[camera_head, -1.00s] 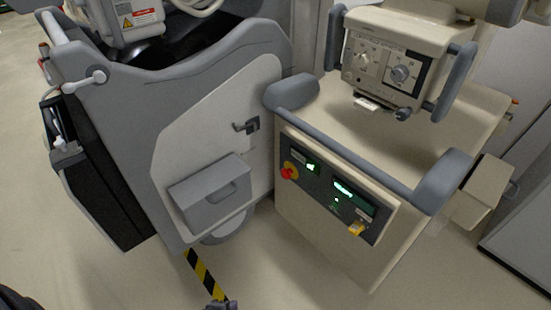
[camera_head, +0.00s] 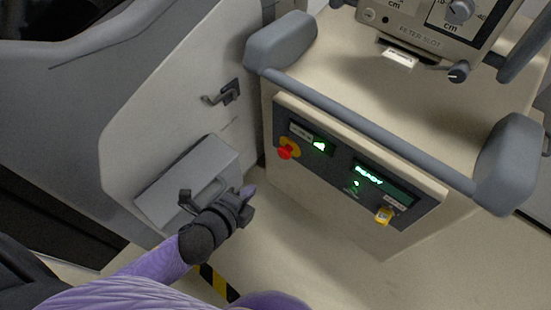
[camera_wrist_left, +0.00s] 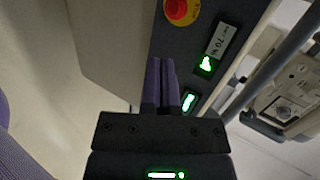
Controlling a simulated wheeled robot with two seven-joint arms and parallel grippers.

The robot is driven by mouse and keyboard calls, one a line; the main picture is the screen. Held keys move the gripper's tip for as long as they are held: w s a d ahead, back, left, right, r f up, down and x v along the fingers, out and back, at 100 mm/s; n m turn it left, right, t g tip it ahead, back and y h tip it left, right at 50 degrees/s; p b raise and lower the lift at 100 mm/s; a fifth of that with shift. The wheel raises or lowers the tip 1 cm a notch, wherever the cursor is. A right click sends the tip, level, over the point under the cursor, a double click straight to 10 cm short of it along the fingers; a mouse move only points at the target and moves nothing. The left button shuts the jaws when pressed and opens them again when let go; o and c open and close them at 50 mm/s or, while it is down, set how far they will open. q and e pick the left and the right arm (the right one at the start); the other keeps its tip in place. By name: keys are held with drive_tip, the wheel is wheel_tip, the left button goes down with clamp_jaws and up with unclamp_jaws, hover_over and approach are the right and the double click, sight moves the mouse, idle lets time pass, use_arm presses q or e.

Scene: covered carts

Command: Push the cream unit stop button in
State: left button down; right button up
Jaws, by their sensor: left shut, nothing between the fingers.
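The cream unit (camera_head: 300,215) stands right of centre in the head view, with a dark control panel (camera_head: 330,163) on its front. The red stop button (camera_head: 286,152) sits on a yellow ring at the panel's left end. The button also shows at the top of the left wrist view (camera_wrist_left: 182,9). My left gripper (camera_head: 249,191) is shut and empty, below and left of the button and apart from it. Its purple fingers (camera_wrist_left: 160,78) point toward the panel in the wrist view, with the button beyond their tips. My right gripper is out of view.
A green-lit switch (camera_head: 319,145), a lit READY display (camera_head: 370,175) and a yellow key-like part (camera_head: 383,216) share the panel. A grey rail (camera_head: 370,128) runs above it. A grey cart with a drawer-like box (camera_head: 190,180) stands close on the left.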

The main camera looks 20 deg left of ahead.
use_arm(q)
drive_tip(key=b, duration=0.5)
approach(282, 157)
wheel_tip(282, 157, down, 4)
drive_tip(key=w, duration=0.2)
drive_tip(key=w+b, duration=0.1)
drive_tip(key=w, duration=0.1)
drive_tip(key=w+d+b, duration=0.1)
drive_tip(key=w, duration=0.1)
drive_tip(key=shift+r, duration=0.3)
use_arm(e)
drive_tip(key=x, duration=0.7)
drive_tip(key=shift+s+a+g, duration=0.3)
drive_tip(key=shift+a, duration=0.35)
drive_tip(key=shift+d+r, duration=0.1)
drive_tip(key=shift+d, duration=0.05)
